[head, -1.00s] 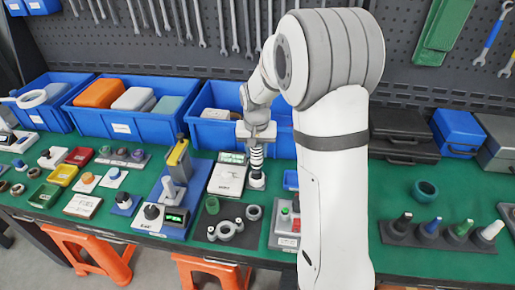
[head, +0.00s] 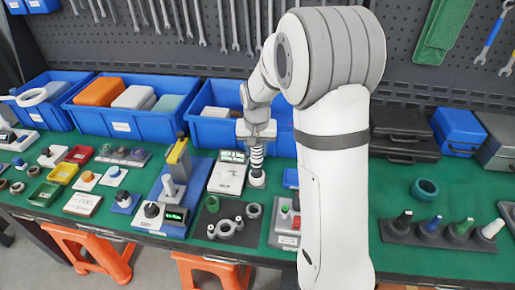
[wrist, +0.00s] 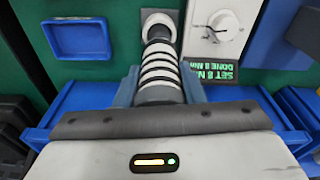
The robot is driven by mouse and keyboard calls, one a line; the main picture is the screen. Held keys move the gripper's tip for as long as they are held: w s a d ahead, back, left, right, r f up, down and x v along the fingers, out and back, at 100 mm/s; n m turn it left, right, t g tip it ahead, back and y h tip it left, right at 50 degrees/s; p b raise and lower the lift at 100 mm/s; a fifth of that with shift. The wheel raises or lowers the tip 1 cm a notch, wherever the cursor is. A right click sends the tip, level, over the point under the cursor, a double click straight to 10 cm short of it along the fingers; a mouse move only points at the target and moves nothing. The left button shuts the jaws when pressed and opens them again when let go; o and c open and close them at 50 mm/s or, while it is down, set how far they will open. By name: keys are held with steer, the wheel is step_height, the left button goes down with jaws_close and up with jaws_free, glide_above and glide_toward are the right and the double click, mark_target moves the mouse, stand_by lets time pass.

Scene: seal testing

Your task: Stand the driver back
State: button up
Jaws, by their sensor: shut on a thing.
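The driver (head: 257,157), a stubby tool with black and white bands, stands roughly upright in the jaws of my gripper (head: 257,139). In the wrist view the driver (wrist: 160,72) lies between the two blue-grey fingers of my gripper (wrist: 159,92), which are shut on it. Its lower end meets a small white round piece (head: 257,180) on the bench, just right of a white tester (head: 226,180). I cannot tell whether the driver sits in that piece or just above it. In the wrist view the tester (wrist: 214,25) shows a dial and a lit green display.
A blue bin (head: 212,128) stands close behind my gripper. A small blue tray (wrist: 78,39) lies beside the driver. A grey box with buttons (head: 284,222) and a dark mat with rings (head: 212,228) are in front.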

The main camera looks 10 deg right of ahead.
steer(key=shift+f+b, duration=0.35)
steer(key=shift+f, duration=0.2)
steer(key=shift+f+b, duration=0.65)
steer(key=shift+f, duration=0.1)
stand_by(1.1)
steer(key=o, duration=1.2)
steer(key=shift+c, duration=0.2)
step_height(320, 180, up, 9)
steer(key=p, duration=0.6)
steer(key=shift+r, duration=0.1)
steer(key=s+r+n+t, duration=0.1)
steer(key=s+r, duration=0.3)
steer(key=s, duration=0.9)
steer(key=s+r+n, duration=0.2)
steer(key=s+r, duration=0.3)
steer(key=s, duration=0.8)
steer(key=shift+d+t, duration=0.25)
steer(key=shift+t, duration=0.15)
